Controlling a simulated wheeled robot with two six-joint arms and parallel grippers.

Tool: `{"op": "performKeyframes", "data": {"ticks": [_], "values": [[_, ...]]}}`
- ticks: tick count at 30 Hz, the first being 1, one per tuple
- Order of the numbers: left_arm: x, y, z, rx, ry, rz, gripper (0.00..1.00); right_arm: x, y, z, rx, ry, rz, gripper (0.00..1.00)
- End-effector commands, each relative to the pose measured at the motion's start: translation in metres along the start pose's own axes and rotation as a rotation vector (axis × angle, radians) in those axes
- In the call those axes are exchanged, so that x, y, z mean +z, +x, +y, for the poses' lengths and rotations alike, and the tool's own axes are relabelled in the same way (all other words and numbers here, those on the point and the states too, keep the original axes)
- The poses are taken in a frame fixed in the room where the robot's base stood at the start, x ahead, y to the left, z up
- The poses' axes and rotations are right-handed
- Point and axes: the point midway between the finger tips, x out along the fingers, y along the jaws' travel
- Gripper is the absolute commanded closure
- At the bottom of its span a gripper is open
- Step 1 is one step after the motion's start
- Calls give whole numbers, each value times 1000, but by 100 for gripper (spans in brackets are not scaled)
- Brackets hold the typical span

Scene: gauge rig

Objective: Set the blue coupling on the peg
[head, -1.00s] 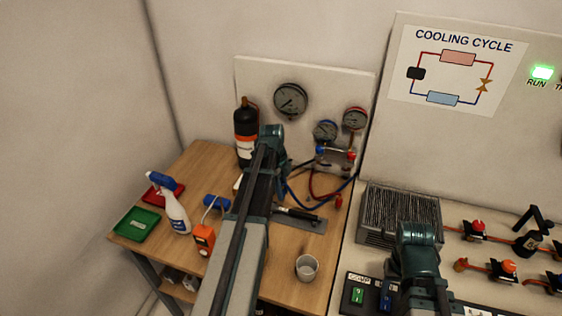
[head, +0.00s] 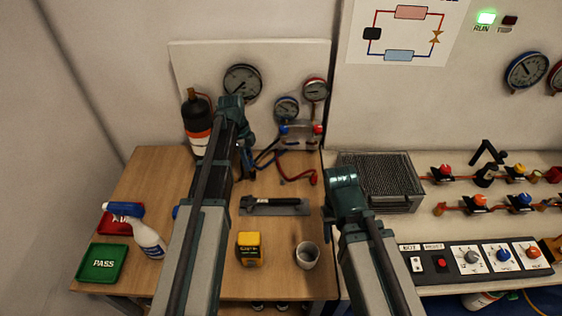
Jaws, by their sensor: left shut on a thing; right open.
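My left gripper (head: 246,166) is shut, low in front of the gauge board, and mostly hidden behind its own arm. The blue hose (head: 266,158) runs from the board to its jaws, so it appears to hold the blue coupling at the hose end; the coupling itself is hidden. I cannot make out the peg. My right gripper (head: 331,212) is open, over the seam between the wooden table and the rig bench. Its fingers are largely hidden by its wrist.
The red hose (head: 302,172) hangs beside the blue one. A grey tray with a black tool (head: 275,207), a cup (head: 307,255) and a yellow box (head: 250,250) stand on the table. A bottle (head: 196,122) stands behind my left arm. A finned unit (head: 381,178) is right.

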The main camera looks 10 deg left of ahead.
Motion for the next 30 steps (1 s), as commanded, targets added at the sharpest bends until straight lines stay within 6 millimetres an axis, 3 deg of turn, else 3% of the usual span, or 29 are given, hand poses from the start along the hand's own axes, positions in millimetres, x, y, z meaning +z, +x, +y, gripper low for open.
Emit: {"op": "performKeyframes", "data": {"ticks": [1, 3, 6, 10, 15, 30], "values": [[-22, 6, -11, 4, 29, 0, 100, 0, 2, 0, 0, 0, 0, 50], [-48, 11, -20, 9, 60, 0, 100, 0, 3, 0, 0, 0, 0, 50], [-78, 16, -28, 14, 91, 0, 100, 0, 4, 0, 0, 0, 0, 50], [-101, 20, -33, 17, 117, 0, 100, 0, 5, -1, 0, 0, 0, 50], [-110, 22, -35, 19, 125, 0, 100, 0, 5, -1, 0, 0, 0, 50], [-108, 28, -34, 18, 123, 0, 100, -1, 11, -1, 0, 0, 0, 50]]}}
